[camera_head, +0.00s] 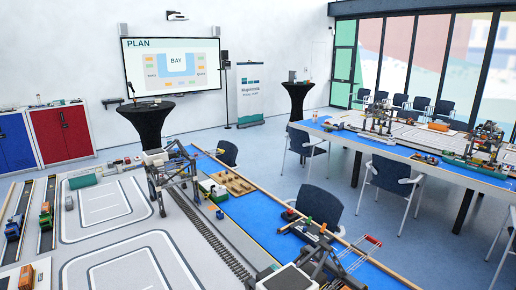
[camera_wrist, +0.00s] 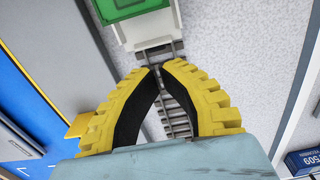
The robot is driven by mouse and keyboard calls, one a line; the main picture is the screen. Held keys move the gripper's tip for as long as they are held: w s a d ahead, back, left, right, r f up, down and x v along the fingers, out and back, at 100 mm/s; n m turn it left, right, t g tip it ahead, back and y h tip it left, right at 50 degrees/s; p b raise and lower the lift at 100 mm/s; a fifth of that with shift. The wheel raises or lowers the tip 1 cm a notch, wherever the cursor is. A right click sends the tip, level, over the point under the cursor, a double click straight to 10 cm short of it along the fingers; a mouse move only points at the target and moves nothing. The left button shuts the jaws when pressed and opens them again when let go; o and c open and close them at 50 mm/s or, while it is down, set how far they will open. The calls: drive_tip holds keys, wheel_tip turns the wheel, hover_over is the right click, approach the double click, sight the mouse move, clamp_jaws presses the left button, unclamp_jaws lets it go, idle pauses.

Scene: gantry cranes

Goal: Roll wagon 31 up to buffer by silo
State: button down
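In the wrist view, a pale wagon (camera_wrist: 152,30) with a green load (camera_wrist: 130,8) stands on a narrow rail track (camera_wrist: 177,122) at the top edge. Its far part is cut off and no number is readable on it. My gripper (camera_wrist: 159,67) has yellow ribbed fingers with black inner pads. Its tips nearly meet over the track, just short of the wagon's near end, with nothing seen between them. I cannot tell whether they touch the wagon. In the head view, the track (camera_head: 215,240) runs along the near table. I cannot make out the buffer or silo for certain.
A gantry crane model (camera_head: 172,165) straddles the table near the track, and another crane-like model (camera_head: 325,255) stands at the bottom. In the wrist view, a blue block marked 509 (camera_wrist: 305,160) lies at lower right and a blue strip (camera_wrist: 30,85) at left.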

idle(0.3)
